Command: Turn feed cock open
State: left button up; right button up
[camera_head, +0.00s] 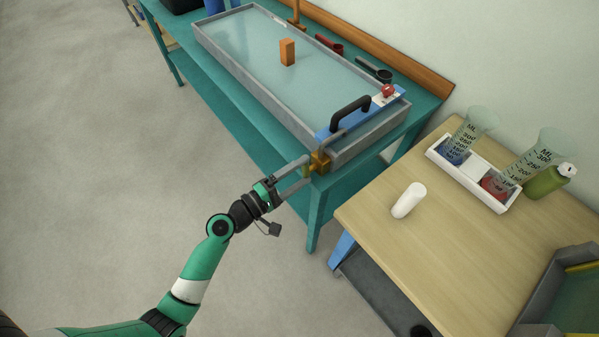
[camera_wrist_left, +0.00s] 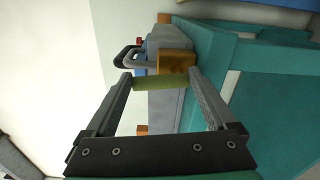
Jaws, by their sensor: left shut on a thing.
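The feed cock (camera_head: 320,162) is a brass block at the near end of the glass flume (camera_head: 365,148), above the teal bench. In the left wrist view the brass body (camera_wrist_left: 176,61) shows beyond a yellow-green lever (camera_wrist_left: 160,83). My left gripper (camera_head: 306,171) reaches the cock from the lower left. Its two grey fingers (camera_wrist_left: 161,78) lie on either side of the lever and are shut on it. The lever lies crosswise between the fingers in the wrist view. The far side of the cock is hidden. My right gripper is not in view.
A blue plate with a black handle (camera_head: 350,112) and a red knob (camera_head: 388,90) lie over the flume's near end. An orange block (camera_head: 287,52) stands in the flume. A wooden table (camera_head: 440,235) at right holds a white cylinder (camera_head: 408,200) and a white tray (camera_head: 440,162) with beakers.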

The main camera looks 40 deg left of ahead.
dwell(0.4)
pick_arm(q)
jog(key=o, duration=1.1)
jog(key=shift+c, duration=0.2)
jog(key=s+a, duration=0.1)
jog(key=s, duration=1)
jog(key=shift+s, duration=0.3)
jog(key=shift+a, duration=0.1)
